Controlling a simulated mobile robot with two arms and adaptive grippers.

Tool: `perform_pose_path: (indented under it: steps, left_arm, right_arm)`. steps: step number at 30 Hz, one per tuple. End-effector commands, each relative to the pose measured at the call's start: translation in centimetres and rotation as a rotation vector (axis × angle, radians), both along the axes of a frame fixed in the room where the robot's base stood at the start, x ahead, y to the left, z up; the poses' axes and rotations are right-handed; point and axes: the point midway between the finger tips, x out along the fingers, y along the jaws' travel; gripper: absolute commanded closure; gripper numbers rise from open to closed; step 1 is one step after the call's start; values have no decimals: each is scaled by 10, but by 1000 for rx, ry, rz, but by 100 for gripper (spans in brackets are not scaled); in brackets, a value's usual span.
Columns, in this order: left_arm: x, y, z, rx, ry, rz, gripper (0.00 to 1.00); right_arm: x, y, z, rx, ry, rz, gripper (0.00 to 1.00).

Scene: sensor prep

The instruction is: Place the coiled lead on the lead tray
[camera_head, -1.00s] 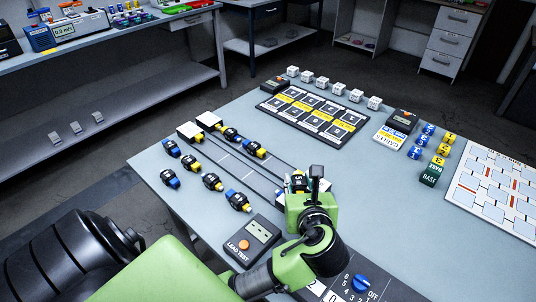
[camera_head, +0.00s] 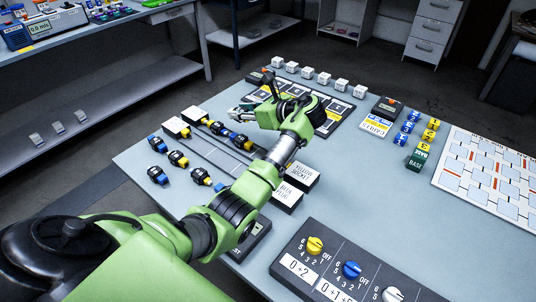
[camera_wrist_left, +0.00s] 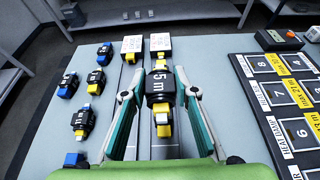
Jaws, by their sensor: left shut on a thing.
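My left gripper (camera_head: 240,108) hangs over the back left of the table, near the left edge of the black lead tray (camera_head: 343,110). In the left wrist view my left gripper (camera_wrist_left: 160,92) is shut on a black coiled lead (camera_wrist_left: 160,87) marked 5 m with yellow ends. The coil sits between the two fingers. The tray (camera_wrist_left: 280,88), with numbered cells and yellow label strips, lies to the right, apart from the held lead. In the head view my forearm and gripper cover part of the tray, and the held lead is hard to make out. My right gripper is not seen.
Several coiled leads (camera_head: 178,158) lie at the table's left. Two rails run between white blocks (camera_head: 177,127) and socket blocks (camera_head: 301,172). White cubes (camera_head: 308,73) line the back. A knob panel (camera_head: 340,265) stands in front.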

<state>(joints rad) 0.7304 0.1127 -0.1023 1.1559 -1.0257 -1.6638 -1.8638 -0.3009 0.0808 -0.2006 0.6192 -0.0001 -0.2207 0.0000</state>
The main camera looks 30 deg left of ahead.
Motion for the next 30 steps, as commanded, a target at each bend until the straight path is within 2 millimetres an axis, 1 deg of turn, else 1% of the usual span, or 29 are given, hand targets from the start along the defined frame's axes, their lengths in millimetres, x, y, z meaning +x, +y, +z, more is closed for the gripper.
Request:
perform_pose_path:
  steps: [1,6,9,12,19,21,25,27,30]
  left_arm:
    - [-1,-15,-5,-1,3,-4,95]
    - [-5,-58,-24,-2,4,-5,95]
    - [-7,-73,-46,0,6,-4,95]
    - [-7,-85,-61,1,3,-2,95]
    - [-8,-98,-77,1,1,-2,95]
    - [-9,-104,-85,0,3,-3,95]
    - [-9,-104,-105,1,4,-2,95]
    - [-9,-103,-111,2,2,-3,95]
    - [-9,-103,-113,2,-1,-2,95]
  right_arm:
    - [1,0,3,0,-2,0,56]
    - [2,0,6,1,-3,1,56]
    - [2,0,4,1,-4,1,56]
    - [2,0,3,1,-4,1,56]
    - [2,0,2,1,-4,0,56]
    - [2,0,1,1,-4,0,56]
    - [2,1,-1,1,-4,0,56]
    - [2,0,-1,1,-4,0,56]
    - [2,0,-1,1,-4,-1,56]
